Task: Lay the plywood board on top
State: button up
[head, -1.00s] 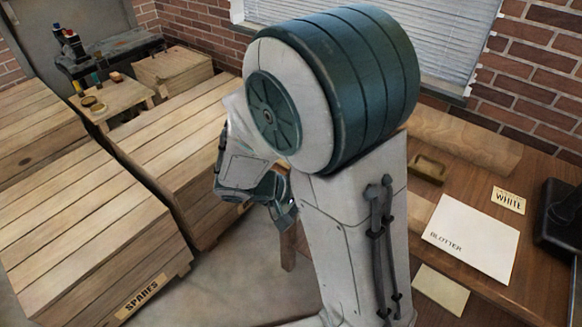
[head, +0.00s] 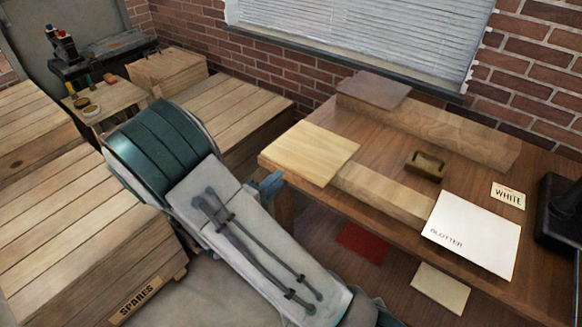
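A pale square board (head: 312,150), which looks like the plywood board, lies at the left end of the brown table. Its right part is over the left end of a light wooden beam (head: 385,192); I cannot tell whether it rests flat on it. A darker brown board (head: 373,88) lies on the left end of the back beam (head: 450,125). My gripper (head: 268,186) shows only as a small teal part just below the pale board's front left edge, mostly hidden by my arm. I cannot see whether its fingers touch the board.
A white sheet marked BLOTTER (head: 475,235), a WHITE label (head: 508,195) and a brass-coloured block (head: 426,165) are on the table. A dark device (head: 560,225) stands at right. Wooden crates (head: 80,225) fill the left. A red sheet (head: 363,241) lies lower down.

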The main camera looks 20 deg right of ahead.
aim_at(290, 169)
jog(key=shift+x, duration=3.1)
grip_shut()
jog(key=shift+r+p, duration=0.35)
jog(key=shift+r, duration=1.25)
jog(key=shift+f, duration=0.1)
